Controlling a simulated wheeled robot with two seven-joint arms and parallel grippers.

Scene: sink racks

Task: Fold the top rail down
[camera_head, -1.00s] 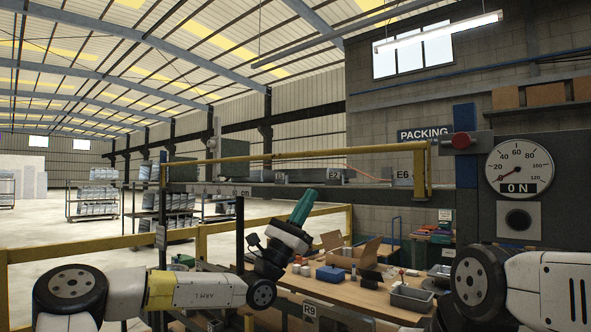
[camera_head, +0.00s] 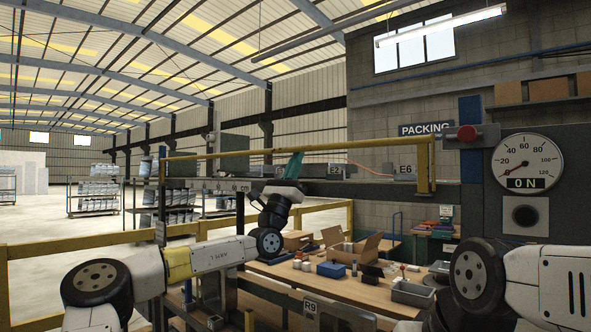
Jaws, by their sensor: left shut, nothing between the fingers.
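The yellow top rail (camera_head: 352,147) is raised and runs across the middle of the view, above a grey shelf with a cm scale (camera_head: 205,185). Its right end bends down at a yellow bracket (camera_head: 427,181) beside the blue post. My left gripper (camera_head: 296,156) has teal fingers pointing up, shut and empty. Its tips are just under the rail near mid-length; I cannot tell whether they touch it. My right arm shows at the right edge, but its gripper is not in view.
A packing table (camera_head: 345,291) with an open cardboard box (camera_head: 352,246), blue bin (camera_head: 330,269) and grey tray (camera_head: 412,293) lies below. A gauge panel (camera_head: 527,165) and red button (camera_head: 467,133) stand at right. A yellow guard rail (camera_head: 60,250) runs at left.

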